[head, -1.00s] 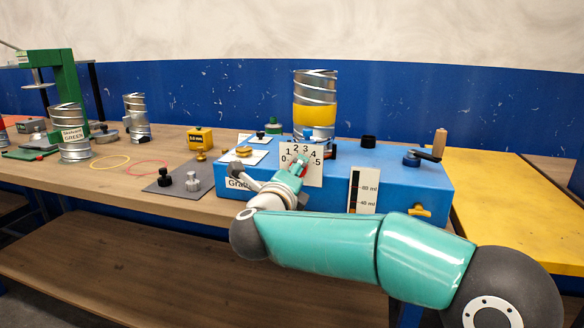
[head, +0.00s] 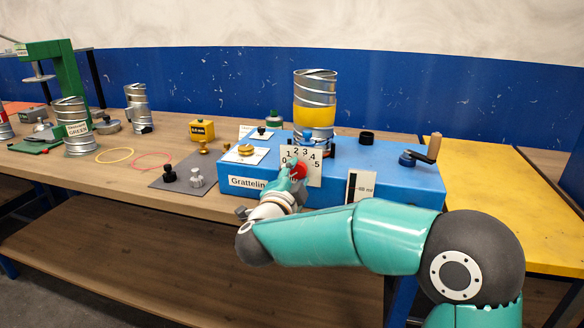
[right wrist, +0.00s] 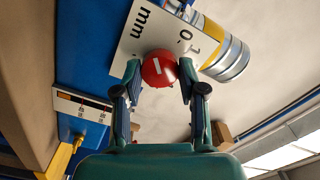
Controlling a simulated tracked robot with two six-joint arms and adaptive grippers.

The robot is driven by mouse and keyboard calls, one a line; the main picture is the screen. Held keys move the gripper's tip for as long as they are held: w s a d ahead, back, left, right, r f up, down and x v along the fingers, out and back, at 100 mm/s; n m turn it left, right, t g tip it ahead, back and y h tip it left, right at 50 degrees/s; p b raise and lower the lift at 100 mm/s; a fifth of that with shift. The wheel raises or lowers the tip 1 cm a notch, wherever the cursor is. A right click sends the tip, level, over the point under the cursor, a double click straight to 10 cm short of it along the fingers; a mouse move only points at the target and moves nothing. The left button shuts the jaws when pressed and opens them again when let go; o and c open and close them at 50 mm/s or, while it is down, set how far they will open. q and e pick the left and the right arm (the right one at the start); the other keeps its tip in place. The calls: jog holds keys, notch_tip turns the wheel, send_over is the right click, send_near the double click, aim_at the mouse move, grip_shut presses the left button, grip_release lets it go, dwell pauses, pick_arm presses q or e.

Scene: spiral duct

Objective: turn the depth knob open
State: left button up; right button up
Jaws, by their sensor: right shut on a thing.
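The red depth knob (head: 299,171) sits on the front of the blue box (head: 395,178), at a white dial plate (head: 314,154) numbered 0 to 5. My right gripper (head: 291,179) is at the knob from the front left. In the right wrist view the knob (right wrist: 158,68) lies between the two fingertips (right wrist: 160,78), and the gripper is shut on it. A white line shows on the knob's face. I cannot tell which number it points to. The gripper hides the plate's lower left part. My left gripper is not in view.
A metal spiral duct with a yellow band (head: 314,117) stands upright on the box. A crank (head: 422,154) is at the box's right, and a white scale (head: 360,187) is on its front. A grey mat (head: 183,176) with small knobs lies left on the bench.

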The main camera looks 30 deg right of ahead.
jog(key=n+p, duration=0.5)
jog(key=n, duration=0.1)
jog(key=shift+d+r+n, duration=0.1)
jog(key=shift+r+n, duration=0.05)
jog(key=shift+n, duration=0.15)
jog(key=n+p, duration=0.2)
jog(key=n, duration=0.1)
jog(key=shift+f+n+p, duration=0.25)
jog(key=shift+n+p, duration=0.45)
jog(key=shift+n, duration=0.2)
jog(key=shift+f, duration=0.1)
jog(key=o, duration=1.1)
jog(key=shift+o, duration=0.2)
